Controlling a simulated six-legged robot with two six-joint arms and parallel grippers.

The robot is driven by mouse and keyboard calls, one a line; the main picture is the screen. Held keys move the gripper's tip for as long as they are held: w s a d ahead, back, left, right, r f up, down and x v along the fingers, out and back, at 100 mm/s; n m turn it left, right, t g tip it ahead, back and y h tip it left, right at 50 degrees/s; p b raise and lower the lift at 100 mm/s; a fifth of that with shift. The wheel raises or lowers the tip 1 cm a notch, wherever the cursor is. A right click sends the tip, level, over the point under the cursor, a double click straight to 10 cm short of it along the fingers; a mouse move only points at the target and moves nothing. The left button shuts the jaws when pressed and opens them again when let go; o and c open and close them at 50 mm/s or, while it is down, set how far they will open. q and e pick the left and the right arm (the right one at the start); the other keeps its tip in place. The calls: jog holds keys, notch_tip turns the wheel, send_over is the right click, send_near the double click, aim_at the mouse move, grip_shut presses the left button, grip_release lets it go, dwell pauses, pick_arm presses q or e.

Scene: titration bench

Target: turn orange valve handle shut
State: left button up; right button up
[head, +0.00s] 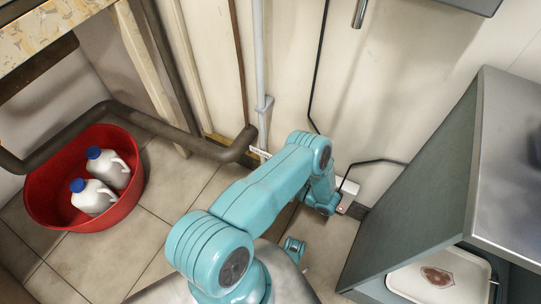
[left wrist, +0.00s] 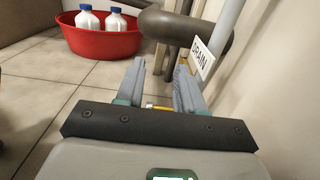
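My left gripper (left wrist: 158,68) shows in the left wrist view with its two grey fingers apart and floor visible between them. A small orange-yellow piece (left wrist: 157,106) shows low between the fingers, near their base. I cannot tell whether it is the valve handle or whether a finger touches it. A white DRAIN tag (left wrist: 201,60) hangs just right of the right finger; it also shows in the head view (head: 260,152). In the head view my teal arm hides the gripper, and no orange handle shows. My right gripper is not in view.
A thick dark pipe (head: 70,145) runs low along the wall and bends up near the tag. A red tub (head: 42,208) with two white blue-capped jugs stands at left. A grey cabinet (head: 425,200) stands at right. Tiled floor (head: 165,215) is clear between.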

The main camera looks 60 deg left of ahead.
pick_arm(q)
notch_tip(320, 180, up, 9)
jog(key=p, duration=0.2)
jog(key=shift+p, duration=0.4)
pick_arm(e)
jog(key=r, duration=0.2)
jog(key=s+r, duration=0.1)
jog(key=shift+s+a+r, duration=0.1)
jog(key=shift+a+r, duration=0.15)
jog(key=shift+a, duration=0.1)
